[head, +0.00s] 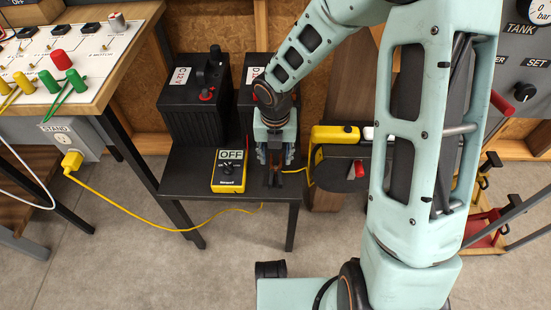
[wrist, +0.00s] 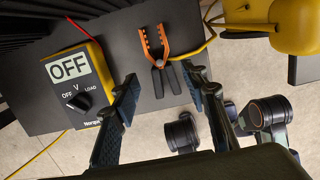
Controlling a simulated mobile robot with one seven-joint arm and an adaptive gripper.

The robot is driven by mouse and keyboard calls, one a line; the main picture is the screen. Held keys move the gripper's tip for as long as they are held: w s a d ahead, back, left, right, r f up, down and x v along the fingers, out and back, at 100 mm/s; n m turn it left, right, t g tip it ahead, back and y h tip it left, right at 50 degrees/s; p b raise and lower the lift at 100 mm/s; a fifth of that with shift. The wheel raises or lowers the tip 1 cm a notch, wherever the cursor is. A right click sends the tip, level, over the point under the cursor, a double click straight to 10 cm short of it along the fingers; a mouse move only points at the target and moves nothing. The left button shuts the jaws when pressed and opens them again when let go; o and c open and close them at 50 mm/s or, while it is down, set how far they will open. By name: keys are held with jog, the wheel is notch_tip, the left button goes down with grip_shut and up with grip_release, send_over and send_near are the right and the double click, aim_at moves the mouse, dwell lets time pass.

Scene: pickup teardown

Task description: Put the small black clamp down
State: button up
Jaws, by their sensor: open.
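The small black clamp (wrist: 158,82), with black handles and copper-orange jaws, lies on the dark table (wrist: 210,58) in the wrist view. Its jaws point away from my gripper and its handles point toward it. My gripper (wrist: 163,84) is open, with one finger on each side of the clamp's handles and a visible gap to both. I cannot tell how high the fingers are above the table. In the head view my gripper (head: 275,165) is over the front of the small dark table (head: 200,180), just right of the yellow meter (head: 229,172).
The meter's display reads OFF. Two black batteries, the left one (head: 192,110) marked C 12V, stand at the table's back. A yellow device (head: 335,134) is close on the right. A yellow cord (head: 120,213) runs to the outlet box (head: 68,138). Bare table is narrow around the clamp.

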notch_tip(320, 180, up, 6)
jog(key=p, duration=0.2)
jog(key=shift+s, duration=0.4)
